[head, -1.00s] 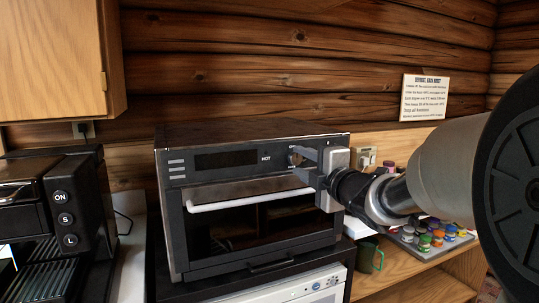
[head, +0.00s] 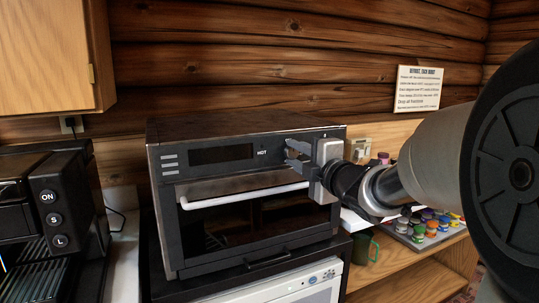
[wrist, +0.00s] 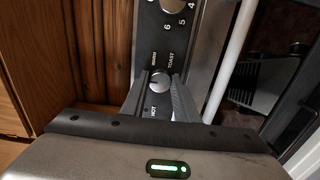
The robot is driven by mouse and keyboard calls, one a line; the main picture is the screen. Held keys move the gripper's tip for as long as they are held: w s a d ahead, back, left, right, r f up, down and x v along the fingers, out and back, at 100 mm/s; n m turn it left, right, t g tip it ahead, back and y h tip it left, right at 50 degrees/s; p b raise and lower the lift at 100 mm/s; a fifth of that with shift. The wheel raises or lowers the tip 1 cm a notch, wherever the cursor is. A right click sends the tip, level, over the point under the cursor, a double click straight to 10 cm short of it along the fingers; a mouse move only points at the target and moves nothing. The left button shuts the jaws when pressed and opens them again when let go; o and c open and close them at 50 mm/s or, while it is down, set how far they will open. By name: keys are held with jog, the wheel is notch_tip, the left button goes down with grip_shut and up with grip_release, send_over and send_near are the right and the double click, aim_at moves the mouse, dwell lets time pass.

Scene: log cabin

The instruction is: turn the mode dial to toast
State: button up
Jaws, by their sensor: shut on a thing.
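The black toaster oven (head: 160,225) faces me, with its control panel across the top of the front. My gripper (head: 290,153) reaches in from the right, its fingers at the panel's right end, just right of the word HOT. In the wrist view the round silver mode dial (wrist: 160,82) sits between the two fingertips of my gripper (wrist: 160,88). The gripper is shut on the dial. I cannot tell for certain which label the dial points to. In the head view the fingers hide the dial.
Another knob (wrist: 172,5) with numbers is beyond the dial in the wrist view. The oven's white door handle (head: 245,197) runs below the panel. A coffee machine (head: 50,200) stands left, a wooden cabinet (head: 50,55) hangs above it, and colored jars (head: 430,225) are at right.

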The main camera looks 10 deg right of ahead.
jog(key=shift+m, duration=0.3)
jog(key=m+p, duration=0.2)
jog(key=m, duration=0.3)
jog(key=shift+r+m, duration=0.15)
jog(key=shift+m, duration=0.15)
jog(key=m+p, duration=0.2)
jog(key=m, duration=0.4)
jog(key=shift+p, duration=0.4)
jog(key=m+p, duration=0.2)
jog(key=m, duration=0.3)
jog(key=shift+r+m+p, duration=0.1)
jog(key=shift+m+p, duration=0.25)
jog(key=shift+m, duration=0.05)
jog(key=m+p, duration=0.2)
jog(key=m, duration=0.3)
jog(key=shift+p, duration=0.3)
jog(key=shift+m, duration=0.4)
jog(key=o, duration=0.8)
jog(key=shift+s+f, duration=0.1)
jog(key=shift+f, duration=0.15)
